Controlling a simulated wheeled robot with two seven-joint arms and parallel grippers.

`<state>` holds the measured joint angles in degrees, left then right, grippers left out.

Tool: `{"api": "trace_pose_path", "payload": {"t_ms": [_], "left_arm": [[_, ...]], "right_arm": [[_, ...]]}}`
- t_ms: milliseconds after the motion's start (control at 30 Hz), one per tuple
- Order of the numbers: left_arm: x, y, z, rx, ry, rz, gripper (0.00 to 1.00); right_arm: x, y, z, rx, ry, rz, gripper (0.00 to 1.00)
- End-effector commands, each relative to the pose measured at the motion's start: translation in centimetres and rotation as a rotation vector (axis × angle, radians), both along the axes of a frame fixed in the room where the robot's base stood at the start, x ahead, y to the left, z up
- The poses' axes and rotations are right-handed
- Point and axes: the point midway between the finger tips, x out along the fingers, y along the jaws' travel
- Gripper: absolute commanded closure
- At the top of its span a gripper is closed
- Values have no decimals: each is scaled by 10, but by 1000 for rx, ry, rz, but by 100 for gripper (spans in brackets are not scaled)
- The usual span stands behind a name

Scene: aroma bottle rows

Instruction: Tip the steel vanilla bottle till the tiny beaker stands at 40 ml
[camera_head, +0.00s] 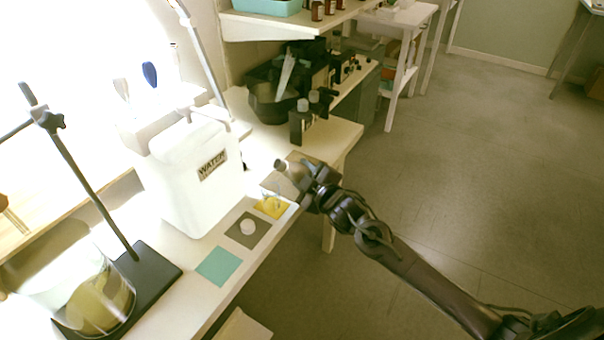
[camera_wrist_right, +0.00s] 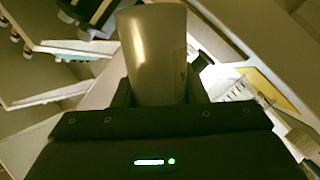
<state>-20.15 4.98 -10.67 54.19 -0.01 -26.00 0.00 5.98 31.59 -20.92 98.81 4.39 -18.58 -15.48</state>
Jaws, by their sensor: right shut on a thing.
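My right gripper (camera_head: 308,184) is shut on a grey metallic bottle (camera_head: 290,171), held over the bench edge. The bottle looks tilted in the head view, its narrower end toward the upper left. In the right wrist view the bottle (camera_wrist_right: 158,50) stands out between the fingers; its label is mostly hidden. A small clear beaker (camera_head: 267,198) appears to stand on the yellow mat (camera_head: 279,212), below and left of the bottle. A clear thing, likely the beaker (camera_wrist_right: 239,90), shows right of the bottle in the wrist view. Its level is unreadable. My left gripper is out of view.
A grey mat (camera_head: 240,239) bears a small pale round piece (camera_head: 248,227). A teal mat (camera_head: 217,266) is bare. A white WATER container (camera_head: 191,178) stands behind the mats. Dark bottles (camera_head: 300,125) stand beyond my gripper. A stand and glass vessel (camera_head: 100,305) are at lower left.

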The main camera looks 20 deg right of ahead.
Motion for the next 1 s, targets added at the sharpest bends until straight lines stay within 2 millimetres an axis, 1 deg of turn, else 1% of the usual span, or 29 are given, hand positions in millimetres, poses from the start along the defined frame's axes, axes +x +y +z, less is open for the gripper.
{"api": "trace_pose_path", "payload": {"t_ms": [267,500,1000], "left_arm": [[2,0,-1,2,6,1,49],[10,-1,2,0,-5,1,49],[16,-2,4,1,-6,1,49]], "right_arm": [[0,-2,0,-25,-3,1,90],[0,-3,-1,-45,-2,0,90],[0,-5,-2,-86,-1,0,90]]}}
